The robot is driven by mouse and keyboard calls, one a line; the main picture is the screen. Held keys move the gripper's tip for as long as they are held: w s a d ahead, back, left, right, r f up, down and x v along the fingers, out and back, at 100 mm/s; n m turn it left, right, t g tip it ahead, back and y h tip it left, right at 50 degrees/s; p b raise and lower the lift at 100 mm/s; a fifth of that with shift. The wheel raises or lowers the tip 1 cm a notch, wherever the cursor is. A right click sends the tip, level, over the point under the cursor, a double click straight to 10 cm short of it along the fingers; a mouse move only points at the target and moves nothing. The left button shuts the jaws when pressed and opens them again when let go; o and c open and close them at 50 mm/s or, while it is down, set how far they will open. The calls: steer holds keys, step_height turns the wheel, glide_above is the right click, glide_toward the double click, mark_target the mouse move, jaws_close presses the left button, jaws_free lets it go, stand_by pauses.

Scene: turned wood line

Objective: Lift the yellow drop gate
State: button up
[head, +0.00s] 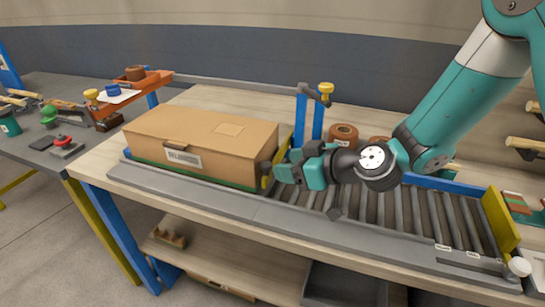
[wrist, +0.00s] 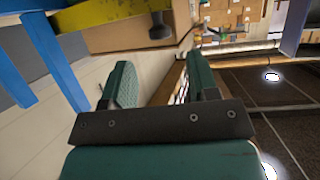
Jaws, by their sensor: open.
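The yellow drop gate (head: 284,147) stands across the conveyor at the right end of a cardboard box, beside two blue posts. My gripper hides part of it in the head view. In the wrist view the gate (wrist: 92,14) is a yellow strip at the top left, and a dark knob (wrist: 158,26) shows at its right end. My gripper (head: 279,172) is just to the right of the gate, level with its near end. In the wrist view my gripper (wrist: 160,82) is open, with nothing between its fingers; the knob is ahead of them, apart.
The cardboard box (head: 190,143) sits on the conveyor left of the gate. Blue posts (head: 309,117) rise behind my gripper, with a grey bar and yellow knob (head: 326,89) on top. Brown rolls (head: 343,134) lie behind. Bare rollers (head: 415,214) run right to a yellow end plate (head: 500,220).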

mark_target(269, 164)
steer(key=p+x, duration=0.1)
steer(key=x, duration=0.4)
